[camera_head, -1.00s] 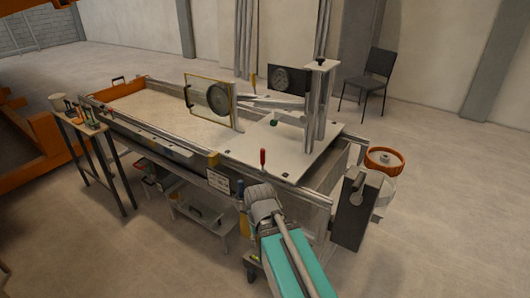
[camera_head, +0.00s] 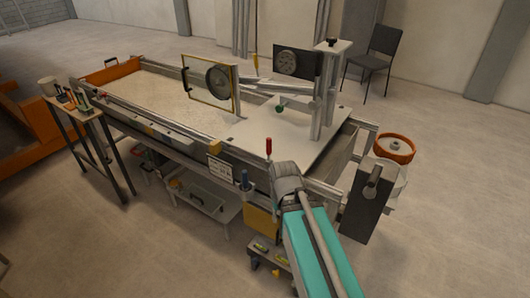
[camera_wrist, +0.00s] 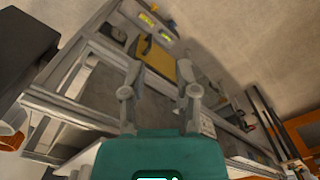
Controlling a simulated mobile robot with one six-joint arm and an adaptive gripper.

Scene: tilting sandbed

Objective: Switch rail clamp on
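A red upright handle (camera_head: 268,146) stands on the near rail (camera_head: 205,138) of the sandbed; it may be the rail clamp, but I cannot tell for sure. My arm reaches up from the bottom of the head view, and its wrist is just below and right of the red handle. My gripper's fingers are hidden in the head view. In the wrist view, my gripper (camera_wrist: 160,88) has its two fingers spread apart with nothing between them. The red handle is not discernible in the wrist view.
A yellow panel (camera_head: 259,222) hangs below the rail, also seen in the wrist view (camera_wrist: 156,58). A tool stand (camera_head: 78,98) is at left. A chair (camera_head: 378,58) stands behind.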

